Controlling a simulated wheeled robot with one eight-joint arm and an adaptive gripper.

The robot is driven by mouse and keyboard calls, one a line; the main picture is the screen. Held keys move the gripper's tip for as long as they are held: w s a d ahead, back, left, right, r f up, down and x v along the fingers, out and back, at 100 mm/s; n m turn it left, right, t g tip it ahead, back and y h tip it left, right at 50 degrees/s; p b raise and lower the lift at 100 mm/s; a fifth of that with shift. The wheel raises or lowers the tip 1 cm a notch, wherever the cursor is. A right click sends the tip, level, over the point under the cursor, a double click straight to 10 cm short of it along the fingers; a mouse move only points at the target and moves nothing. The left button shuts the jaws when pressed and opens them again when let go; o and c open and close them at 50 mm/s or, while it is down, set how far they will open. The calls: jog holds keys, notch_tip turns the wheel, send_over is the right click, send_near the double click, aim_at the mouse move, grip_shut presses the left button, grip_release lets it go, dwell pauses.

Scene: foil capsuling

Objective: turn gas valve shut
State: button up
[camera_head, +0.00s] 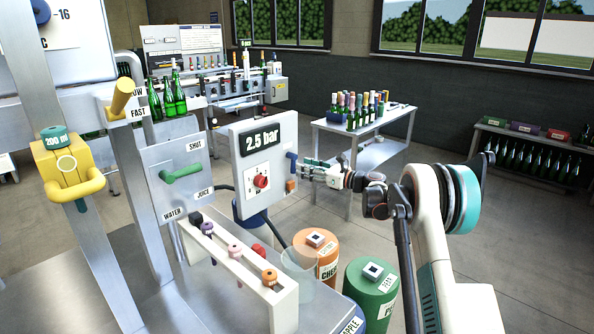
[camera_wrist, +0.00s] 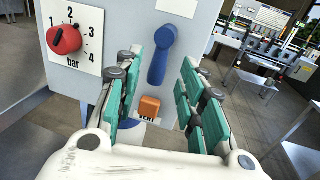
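In the head view my gripper (camera_head: 308,171) is just right of the box (camera_head: 280,140), whose display reads 2.5 bar. I cannot tell the depth between fingertips and lever.
An orange block (camera_wrist: 150,107) sits below the lever, near my fingers. A red knob (camera_wrist: 64,40) with a bar scale is on the box front. Orange (camera_head: 319,262) and green (camera_head: 370,300) cylinders stand below. A bottle table (camera_head: 340,130) stands behind.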

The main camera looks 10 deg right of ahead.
aim_at(292, 163)
jog(key=shift+b+x, duration=0.45)
jog(key=shift+x, duration=1.75)
grip_shut()
